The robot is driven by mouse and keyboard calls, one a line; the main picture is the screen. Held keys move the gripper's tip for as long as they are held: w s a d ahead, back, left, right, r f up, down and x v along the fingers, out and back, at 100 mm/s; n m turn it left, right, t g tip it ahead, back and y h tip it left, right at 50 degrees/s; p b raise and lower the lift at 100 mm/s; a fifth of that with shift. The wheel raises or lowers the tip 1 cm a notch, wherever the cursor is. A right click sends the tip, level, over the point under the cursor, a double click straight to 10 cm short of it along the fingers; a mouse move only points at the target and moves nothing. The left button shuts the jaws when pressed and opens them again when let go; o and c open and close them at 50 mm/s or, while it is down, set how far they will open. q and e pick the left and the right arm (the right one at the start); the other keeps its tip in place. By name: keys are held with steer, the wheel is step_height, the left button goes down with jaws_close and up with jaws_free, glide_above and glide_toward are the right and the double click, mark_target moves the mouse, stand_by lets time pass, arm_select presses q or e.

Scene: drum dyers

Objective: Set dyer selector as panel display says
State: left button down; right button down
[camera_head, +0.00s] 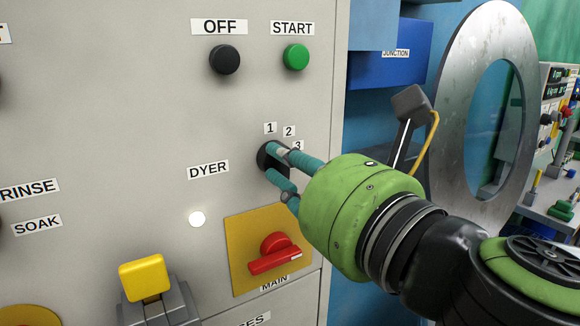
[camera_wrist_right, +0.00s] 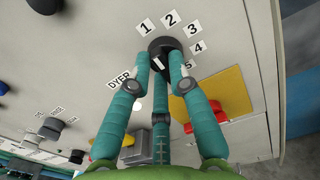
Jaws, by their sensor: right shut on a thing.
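The dyer selector (camera_head: 263,157) is a black round knob on the grey panel, right of the DYER label (camera_head: 208,170). My right gripper (camera_head: 277,166), green with teal fingers, is shut on this knob and hides much of it in the head view. In the right wrist view the fingers (camera_wrist_right: 160,68) close around the dark selector (camera_wrist_right: 168,44) from several sides. Number labels 1 to 5 fan around it there. A white mark shows on the knob between the fingers, but I cannot tell which number it points at. No panel display is readable here. My left gripper is not in view.
Above the selector are a black OFF button (camera_head: 224,59) and a green START button (camera_head: 295,57). Below are a red MAIN switch (camera_head: 275,253) on a yellow plate, a lit white lamp (camera_head: 197,219) and a yellow-topped lever (camera_head: 145,277). A metal ring (camera_head: 520,75) stands right.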

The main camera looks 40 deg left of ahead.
steer(key=shift+w+d+f+m+b, duration=0.15)
steer(key=shift+m+b, duration=1)
steer(key=shift+m, duration=4.05)
steer(key=shift+w+f+m+b, duration=0.15)
steer(key=shift+m+b, duration=0.95)
steer(key=shift+m, duration=4.1)
steer(key=shift+w+d+m+b, duration=0.15)
steer(key=shift+m+b, duration=1)
steer(key=shift+m, duration=4.05)
steer(key=shift+a, duration=0.1)
steer(key=c, duration=1.1)
jaws_free()
steer(key=shift+c, duration=0.2)
